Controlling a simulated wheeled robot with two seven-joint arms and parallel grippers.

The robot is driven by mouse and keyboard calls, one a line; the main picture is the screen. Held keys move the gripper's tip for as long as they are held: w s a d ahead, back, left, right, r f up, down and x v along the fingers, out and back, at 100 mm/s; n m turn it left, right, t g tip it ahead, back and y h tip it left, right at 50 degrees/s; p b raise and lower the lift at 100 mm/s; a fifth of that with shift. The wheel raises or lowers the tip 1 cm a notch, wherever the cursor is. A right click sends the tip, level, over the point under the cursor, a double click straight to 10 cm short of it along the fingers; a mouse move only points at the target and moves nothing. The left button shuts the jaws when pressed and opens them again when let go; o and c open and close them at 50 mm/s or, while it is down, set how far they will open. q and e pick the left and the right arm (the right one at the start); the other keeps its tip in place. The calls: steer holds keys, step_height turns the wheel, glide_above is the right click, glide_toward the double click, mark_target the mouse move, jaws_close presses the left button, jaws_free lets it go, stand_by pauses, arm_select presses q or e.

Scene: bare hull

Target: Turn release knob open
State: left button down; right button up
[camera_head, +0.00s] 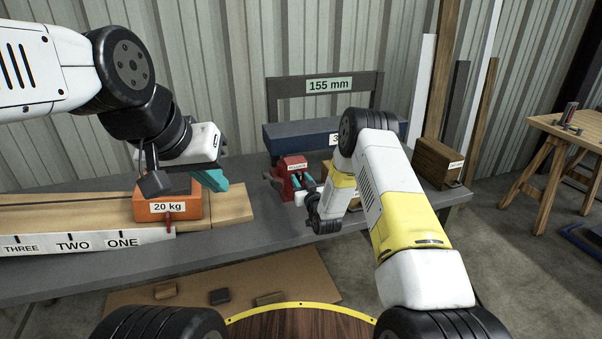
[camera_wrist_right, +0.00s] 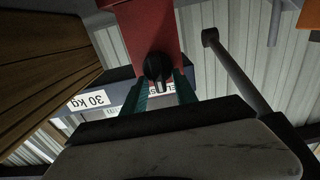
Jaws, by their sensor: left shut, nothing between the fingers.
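The red jack (camera_head: 291,165) with a release label stands on the grey bench, left of my right gripper. In the right wrist view its red body (camera_wrist_right: 143,28) fills the top middle, and the dark round release knob (camera_wrist_right: 157,67) shows in front of it. My right gripper (camera_head: 301,182) is at the jack; its teal fingers (camera_wrist_right: 162,80) flank the knob, one on each side. I cannot tell whether they press on it. My left gripper (camera_head: 216,182) is shut and empty, just above and right of the orange 20 kg weight (camera_head: 168,206).
The weight rests on a wooden plank (camera_head: 230,205) beside a numbered scale (camera_head: 72,242). A blue beam (camera_head: 290,136) lies behind the jack under a 155 mm sign (camera_head: 328,85). A wooden block (camera_head: 438,162) stands at the bench's right end. A grey rod (camera_wrist_right: 237,72) runs beside the knob.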

jaws_close()
steer(key=shift+d, duration=0.1)
steer(key=m, duration=0.6)
steer(key=d+f+m, duration=0.1)
steer(key=m, duration=1)
steer(key=shift+w+d+f+m, duration=0.15)
steer(key=shift+w+f+m, duration=0.1)
steer(key=shift+m, duration=0.15)
stand_by(0.5)
steer(key=shift+o, duration=0.8)
jaws_free()
